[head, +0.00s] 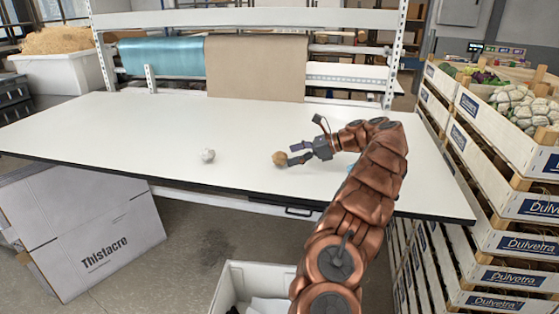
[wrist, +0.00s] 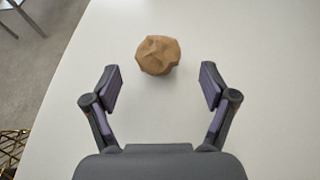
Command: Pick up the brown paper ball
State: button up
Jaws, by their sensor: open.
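The brown paper ball (head: 279,158) is a crumpled, roundish wad on the white table (head: 110,130), near its front edge. My gripper (head: 296,154) is just right of it in the head view, with its fingers pointing left at the ball. In the wrist view, the ball (wrist: 158,55) lies ahead of the open fingertips (wrist: 160,80), roughly midway between them and slightly beyond. The fingers are spread wide and nothing is held between them.
A white paper ball (head: 208,155) lies on the table left of the brown one. Rolls of blue (head: 160,65) and brown paper (head: 255,65) hang at the back. Stacked crates (head: 490,130) stand at the right. A white bin (head: 250,280) is below the front edge.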

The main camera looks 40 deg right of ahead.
aim_at(280, 159)
jog(key=x, duration=0.4)
jog(key=shift+s+a, duration=0.1)
jog(key=shift+a, duration=0.05)
jog(key=shift+w+a+f, duration=0.25)
jog(key=shift+w+a, duration=0.05)
jog(key=shift+w, duration=0.05)
jog(key=c, duration=0.9)
